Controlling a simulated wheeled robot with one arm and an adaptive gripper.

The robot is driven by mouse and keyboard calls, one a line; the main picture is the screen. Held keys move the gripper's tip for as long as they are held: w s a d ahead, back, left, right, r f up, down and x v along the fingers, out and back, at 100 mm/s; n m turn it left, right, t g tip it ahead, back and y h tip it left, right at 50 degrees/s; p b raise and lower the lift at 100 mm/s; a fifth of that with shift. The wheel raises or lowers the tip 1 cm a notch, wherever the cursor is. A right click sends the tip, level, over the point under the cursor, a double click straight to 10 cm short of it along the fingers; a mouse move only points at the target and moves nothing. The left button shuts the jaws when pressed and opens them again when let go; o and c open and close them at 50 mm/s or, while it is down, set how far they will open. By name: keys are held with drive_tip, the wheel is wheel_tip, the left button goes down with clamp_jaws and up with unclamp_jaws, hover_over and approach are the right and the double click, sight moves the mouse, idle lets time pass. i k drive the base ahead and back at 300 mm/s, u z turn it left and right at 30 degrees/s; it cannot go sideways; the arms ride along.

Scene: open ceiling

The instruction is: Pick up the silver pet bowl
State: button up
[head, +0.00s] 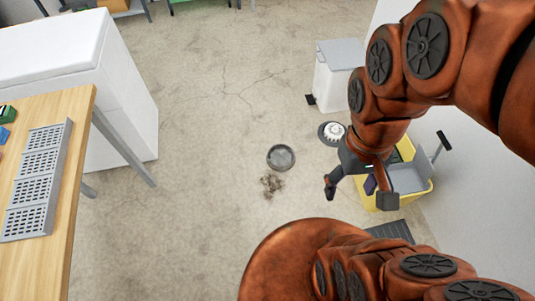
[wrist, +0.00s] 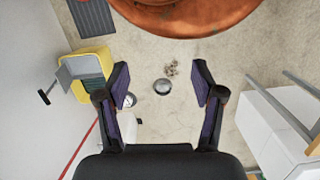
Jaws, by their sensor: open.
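The silver pet bowl (head: 281,157) is a small round grey dish with a dark rim, lying on the concrete floor near the middle of the head view. It also shows in the wrist view (wrist: 162,88), small and centred between the fingers. My gripper (head: 358,193) is open and empty, to the right of the bowl in the head view and well above the floor. In the wrist view, its two purple-padded fingers (wrist: 162,84) are spread wide, with the bowl far below and apart from them. Nothing hides the bowl in either view.
Brown debris (head: 271,185) lies beside the bowl. A dark round dish with a white piece (head: 334,131), a white bin (head: 338,75) and a yellow mop bucket (head: 424,192) stand right. A wooden table (head: 75,180) and white cabinet (head: 125,105) stand left. Floor around the bowl is mostly clear.

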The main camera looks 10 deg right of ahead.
sight(280, 157)
drive_tip(key=z, duration=0.05)
drive_tip(key=k, duration=0.6)
drive_tip(key=u, duration=0.6)
drive_tip(key=i, duration=1.35)
drive_tip(key=z, duration=0.2)
